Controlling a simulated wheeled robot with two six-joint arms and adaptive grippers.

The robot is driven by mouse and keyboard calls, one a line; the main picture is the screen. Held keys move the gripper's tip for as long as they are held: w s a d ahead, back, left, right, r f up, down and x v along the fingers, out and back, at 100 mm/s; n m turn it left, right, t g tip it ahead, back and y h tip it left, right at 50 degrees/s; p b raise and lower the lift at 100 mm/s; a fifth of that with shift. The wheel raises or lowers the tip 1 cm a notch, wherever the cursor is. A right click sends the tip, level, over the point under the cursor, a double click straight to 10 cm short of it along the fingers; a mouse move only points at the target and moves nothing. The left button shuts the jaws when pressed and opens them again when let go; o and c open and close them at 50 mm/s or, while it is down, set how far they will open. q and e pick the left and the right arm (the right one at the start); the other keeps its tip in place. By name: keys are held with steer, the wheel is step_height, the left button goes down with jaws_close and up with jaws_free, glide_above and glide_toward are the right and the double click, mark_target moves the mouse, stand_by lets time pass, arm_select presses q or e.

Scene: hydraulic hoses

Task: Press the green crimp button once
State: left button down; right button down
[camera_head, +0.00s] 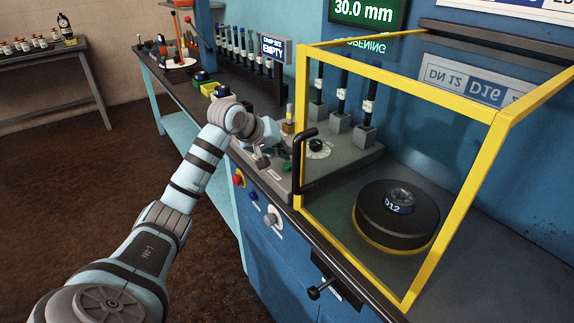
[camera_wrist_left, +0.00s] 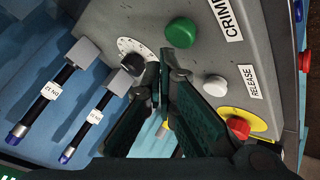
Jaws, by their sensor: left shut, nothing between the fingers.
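The green crimp button (camera_wrist_left: 181,32) is a round cap on the grey sloped control panel, beside a label that reads "CRIM" before the frame edge. In the head view it shows as a small green spot (camera_head: 286,167) just right of my left gripper (camera_head: 263,158). In the left wrist view my left gripper (camera_wrist_left: 163,62) is shut and empty. Its fingertips appear just below and left of the green button, between it and the dial; contact cannot be told. My right gripper is not in view.
A white button (camera_wrist_left: 215,86) labelled RELEASE and a red button on yellow (camera_wrist_left: 238,127) sit near the green one. A dial (camera_head: 319,149) is beside it. A yellow-framed guard (camera_head: 408,180) with a black handle (camera_head: 300,160) encloses a black D12 die (camera_head: 398,212).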

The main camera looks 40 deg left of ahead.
mark_target(285, 164)
arm_select(q)
steer(key=shift+f, duration=0.15)
stand_by(0.5)
steer(key=shift+f, duration=0.35)
steer(key=shift+f+b, duration=0.45)
stand_by(0.6)
steer(key=shift+r, duration=0.1)
steer(key=shift+r+p, duration=0.85)
steer(key=shift+p, duration=0.05)
step_height(285, 164, up, 5)
steer(key=p, duration=0.4)
steer(key=shift+r+p, duration=0.1)
steer(key=shift+p, duration=0.25)
